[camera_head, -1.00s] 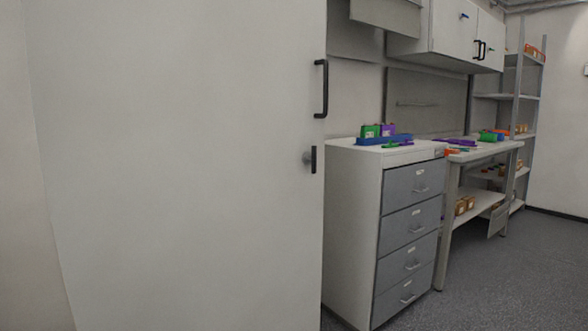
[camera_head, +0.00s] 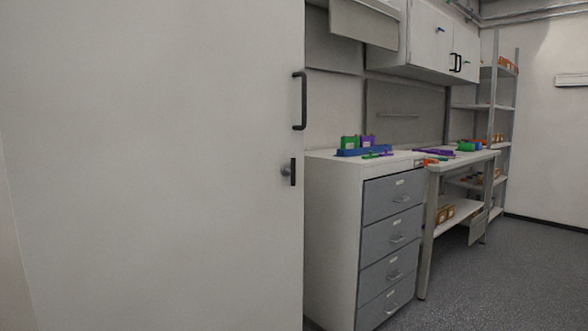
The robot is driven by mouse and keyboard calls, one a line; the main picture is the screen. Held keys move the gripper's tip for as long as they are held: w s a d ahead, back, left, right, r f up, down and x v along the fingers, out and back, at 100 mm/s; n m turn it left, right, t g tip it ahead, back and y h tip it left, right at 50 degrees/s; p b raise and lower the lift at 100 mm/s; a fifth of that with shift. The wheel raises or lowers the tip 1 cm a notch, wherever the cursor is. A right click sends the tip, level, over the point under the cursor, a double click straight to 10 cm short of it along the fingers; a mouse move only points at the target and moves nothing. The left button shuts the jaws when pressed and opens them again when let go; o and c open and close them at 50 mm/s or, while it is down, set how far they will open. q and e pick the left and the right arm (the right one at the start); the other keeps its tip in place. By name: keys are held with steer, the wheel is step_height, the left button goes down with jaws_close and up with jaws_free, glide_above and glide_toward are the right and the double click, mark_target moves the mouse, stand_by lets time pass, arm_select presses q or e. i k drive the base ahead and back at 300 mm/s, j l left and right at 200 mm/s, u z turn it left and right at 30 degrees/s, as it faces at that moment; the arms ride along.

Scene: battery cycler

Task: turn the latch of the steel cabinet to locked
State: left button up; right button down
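A large pale cabinet door (camera_head: 150,170) fills the left half of the head view. A black bar handle (camera_head: 300,101) stands on its right edge. Below the handle is the latch (camera_head: 292,172), a short black lever on a round grey boss, with the lever upright. I cannot tell from its marking whether it is locked. Neither of my grippers is in view.
Right of the door stands a white cabinet with grey drawers (camera_head: 392,240), with a blue tray (camera_head: 362,152) on top. Beyond are a workbench (camera_head: 462,160), wall cupboards (camera_head: 430,42) and a shelf rack (camera_head: 503,120). The grey floor (camera_head: 500,275) at right is clear.

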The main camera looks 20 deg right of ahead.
mark_target(287, 170)
steer(key=i+l, duration=0.1)
steer(key=l, duration=0.45)
steer(key=i+l, duration=0.1)
steer(key=l, duration=0.4)
steer(key=i+l, duration=0.1)
steer(key=l, duration=1)
steer(key=i+u, duration=0.05)
steer(key=i, duration=0.05)
